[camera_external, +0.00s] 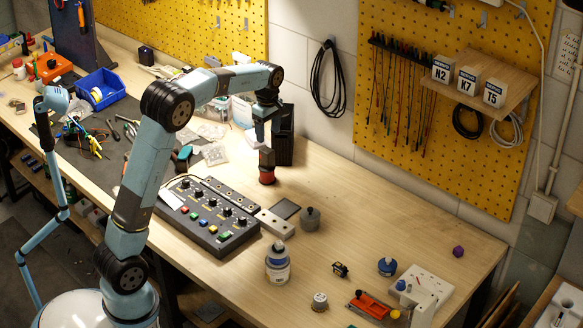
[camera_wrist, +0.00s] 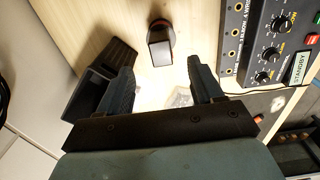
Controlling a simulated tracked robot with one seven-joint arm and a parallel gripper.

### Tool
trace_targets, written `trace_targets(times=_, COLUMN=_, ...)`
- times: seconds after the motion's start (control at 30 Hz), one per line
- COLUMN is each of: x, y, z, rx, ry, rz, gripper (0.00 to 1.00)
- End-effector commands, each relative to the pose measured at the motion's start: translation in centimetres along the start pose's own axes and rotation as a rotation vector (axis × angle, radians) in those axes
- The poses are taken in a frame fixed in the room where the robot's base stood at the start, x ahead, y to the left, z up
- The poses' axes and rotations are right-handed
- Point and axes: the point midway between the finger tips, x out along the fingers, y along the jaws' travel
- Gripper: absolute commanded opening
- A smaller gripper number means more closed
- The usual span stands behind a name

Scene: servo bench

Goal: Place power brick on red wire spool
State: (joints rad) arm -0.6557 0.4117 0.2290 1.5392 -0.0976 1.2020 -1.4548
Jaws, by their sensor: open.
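The power brick (camera_external: 267,157), a small dark block, stands upright on the red wire spool (camera_external: 267,178) on the bench. My gripper (camera_external: 265,141) is above the brick, pointing down. In the wrist view its two fingers (camera_wrist: 161,67) are spread wide, with a gap on either side of the brick, and hold nothing. Much of the spool is hidden by the brick in the wrist view.
A tall black box (camera_external: 285,135) stands close behind the spool, near the wall. A control panel with knobs (camera_external: 210,215) lies in front. A grey lidded pot (camera_external: 310,219), a bottle (camera_external: 278,263) and small parts stand to the right. The bench right of the spool is mostly clear.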

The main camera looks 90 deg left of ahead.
Motion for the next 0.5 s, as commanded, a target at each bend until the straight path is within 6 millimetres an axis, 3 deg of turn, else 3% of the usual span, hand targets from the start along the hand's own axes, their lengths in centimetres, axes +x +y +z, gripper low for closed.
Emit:
trace_targets(times=0.33, x=-0.5, y=-0.2, z=0.3, rx=0.012, ry=-0.001, rz=0.003, gripper=0.66)
trace_targets(times=0.5, x=-2.6, y=-2.6, z=3.3, rx=0.145, ry=-0.012, rz=0.035, gripper=0.66)
